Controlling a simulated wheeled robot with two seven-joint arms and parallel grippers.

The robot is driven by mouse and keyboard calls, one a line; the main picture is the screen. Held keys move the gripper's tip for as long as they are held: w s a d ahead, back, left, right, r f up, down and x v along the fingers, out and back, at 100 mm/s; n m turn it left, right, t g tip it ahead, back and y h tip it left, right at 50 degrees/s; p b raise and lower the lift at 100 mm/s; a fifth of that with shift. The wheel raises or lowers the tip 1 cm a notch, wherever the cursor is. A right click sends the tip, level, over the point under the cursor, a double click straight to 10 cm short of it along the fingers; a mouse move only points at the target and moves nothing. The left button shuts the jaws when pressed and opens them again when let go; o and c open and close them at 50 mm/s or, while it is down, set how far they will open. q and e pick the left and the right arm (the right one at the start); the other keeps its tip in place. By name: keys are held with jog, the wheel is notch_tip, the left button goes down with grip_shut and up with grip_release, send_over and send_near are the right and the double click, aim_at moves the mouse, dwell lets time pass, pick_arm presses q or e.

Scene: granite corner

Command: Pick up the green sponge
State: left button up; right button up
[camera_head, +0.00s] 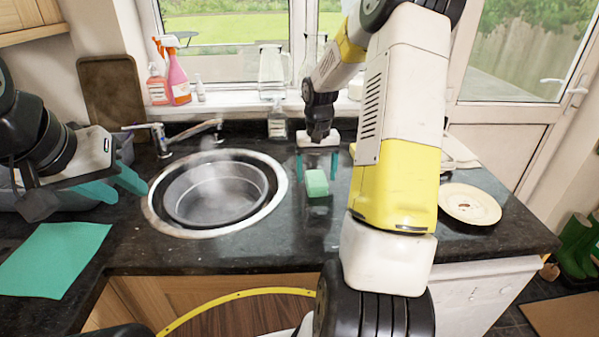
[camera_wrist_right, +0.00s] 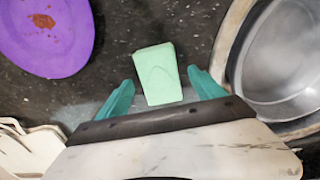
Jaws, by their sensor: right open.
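The green sponge (camera_head: 317,183) lies on the dark granite counter just right of the sink in the head view. In the right wrist view the sponge (camera_wrist_right: 158,74) sits between and a little beyond the two teal fingertips. My right gripper (camera_head: 317,165) is open above the sponge, its fingers pointing down; its fingers also show in the right wrist view (camera_wrist_right: 160,92). A gap shows between each finger and the sponge. My left gripper (camera_head: 119,185) is at the left, over the counter, with its two teal fingers apart and nothing visible between them.
The round sink (camera_head: 283,196) holds a steaming metal pan (camera_head: 215,195). A dirty plate (camera_head: 470,204) lies at the right; a purple dish (camera_wrist_right: 55,62) shows in the wrist view. A teal cloth (camera_head: 52,260) lies front left. A soap bottle (camera_head: 277,122) stands behind.

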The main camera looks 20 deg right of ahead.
notch_tip(320, 180, down, 2)
jog(key=shift+f, duration=0.15)
jog(key=c, duration=1.4)
jog(key=shift+c, duration=0.2)
